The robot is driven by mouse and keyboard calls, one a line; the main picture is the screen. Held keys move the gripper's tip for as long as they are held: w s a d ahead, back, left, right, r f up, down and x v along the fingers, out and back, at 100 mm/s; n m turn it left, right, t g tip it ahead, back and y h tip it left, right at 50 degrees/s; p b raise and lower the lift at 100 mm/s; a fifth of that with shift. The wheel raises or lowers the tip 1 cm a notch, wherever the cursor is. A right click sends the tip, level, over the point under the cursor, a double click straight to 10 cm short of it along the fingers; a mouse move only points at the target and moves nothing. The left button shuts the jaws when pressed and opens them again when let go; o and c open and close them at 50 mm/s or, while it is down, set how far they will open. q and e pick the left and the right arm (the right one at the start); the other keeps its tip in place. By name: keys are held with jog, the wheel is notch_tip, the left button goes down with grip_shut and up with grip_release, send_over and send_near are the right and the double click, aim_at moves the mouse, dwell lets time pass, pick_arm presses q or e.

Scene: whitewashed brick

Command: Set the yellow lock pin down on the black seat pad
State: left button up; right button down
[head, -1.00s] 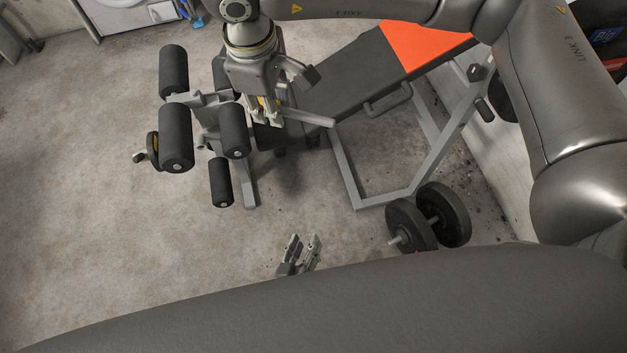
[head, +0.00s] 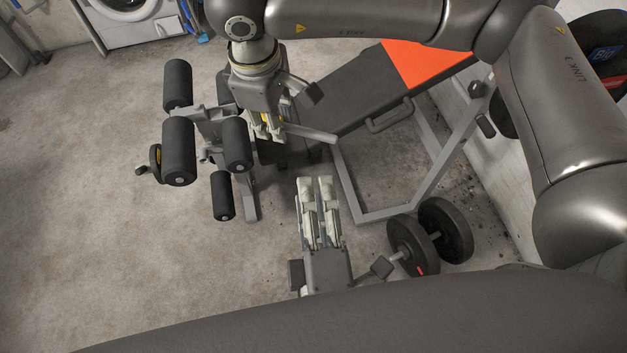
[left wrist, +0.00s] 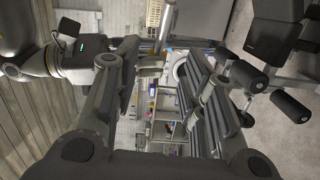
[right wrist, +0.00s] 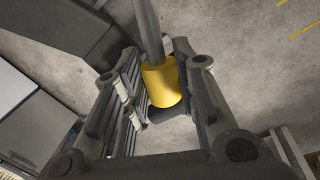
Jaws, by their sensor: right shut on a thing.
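My right gripper (head: 266,135) is above the near end of the bench, shut on the yellow lock pin. In the right wrist view the pin (right wrist: 161,84) shows as a yellow cylinder with a grey metal rod, between the fingers. In the head view only a bit of yellow shows there. The black seat pad (head: 292,152) is the dark pad at the bench's lower end, partly hidden by the right gripper. I cannot tell whether the pin touches it. My left gripper (head: 315,183) is open and empty, over the floor in front of the bench.
Black foam rollers (head: 179,148) on a grey frame stand left of the right gripper. The sloping backrest (head: 355,88) has an orange section. A dumbbell (head: 412,243) lies on the floor at the right. The floor at the left is clear.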

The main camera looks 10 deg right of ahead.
aim_at(305, 133)
pick_arm(q)
jog(key=w, duration=0.8)
jog(key=w+d, duration=0.1)
jog(key=w, duration=0.2)
jog(key=shift+w, duration=0.4)
jog(key=shift+r, duration=0.1)
jog(key=shift+c, duration=0.5)
grip_shut()
pick_arm(e)
jog(key=c, duration=1.1)
grip_release()
jog(key=shift+r, duration=0.1)
